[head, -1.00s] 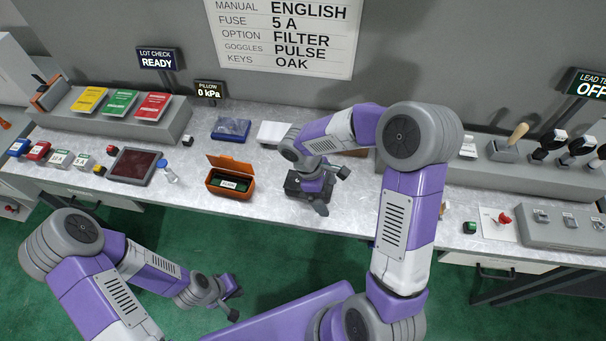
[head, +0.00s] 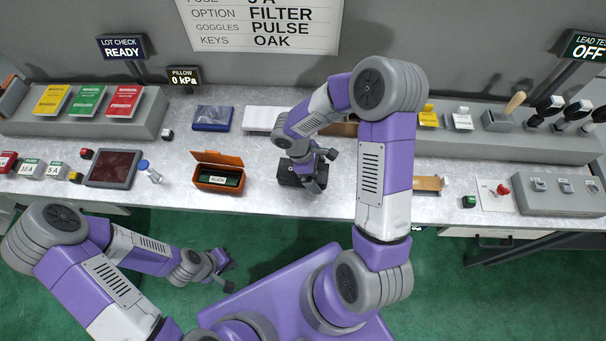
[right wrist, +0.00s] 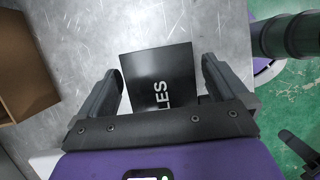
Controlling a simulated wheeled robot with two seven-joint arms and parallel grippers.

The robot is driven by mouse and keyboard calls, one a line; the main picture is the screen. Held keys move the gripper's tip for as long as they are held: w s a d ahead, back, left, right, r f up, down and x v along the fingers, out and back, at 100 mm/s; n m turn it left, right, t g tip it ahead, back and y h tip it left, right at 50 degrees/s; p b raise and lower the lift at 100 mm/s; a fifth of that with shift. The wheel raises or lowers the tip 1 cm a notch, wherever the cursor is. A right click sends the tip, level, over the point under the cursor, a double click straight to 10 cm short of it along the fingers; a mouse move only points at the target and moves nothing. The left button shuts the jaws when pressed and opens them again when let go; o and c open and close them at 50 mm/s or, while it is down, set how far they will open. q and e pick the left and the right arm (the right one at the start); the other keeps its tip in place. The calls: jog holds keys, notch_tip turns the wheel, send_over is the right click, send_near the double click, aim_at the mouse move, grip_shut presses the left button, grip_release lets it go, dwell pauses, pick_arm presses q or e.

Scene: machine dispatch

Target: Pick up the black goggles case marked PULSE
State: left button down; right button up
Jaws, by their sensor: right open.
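A black case (head: 288,171) sits on the grey bench, partly hidden by my right gripper in the head view. In the right wrist view the black case (right wrist: 155,62) shows white letters ending in "LES"; the rest of its marking is hidden. My right gripper (right wrist: 160,78) is open, with one finger on each side of the case; I cannot tell whether they touch it. In the head view my right gripper (head: 318,172) is low over the case. My left gripper (head: 226,272) is open and empty in front of the bench, away from the case.
An open orange case (head: 211,188) stands left of the black case. Behind are a blue box (head: 212,118) and a white box (head: 262,119). A small bottle (head: 150,172) and a dark red screen (head: 110,168) are further left. A sign (head: 265,25) reads goggles PULSE.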

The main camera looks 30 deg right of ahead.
jog(key=c, duration=1.1)
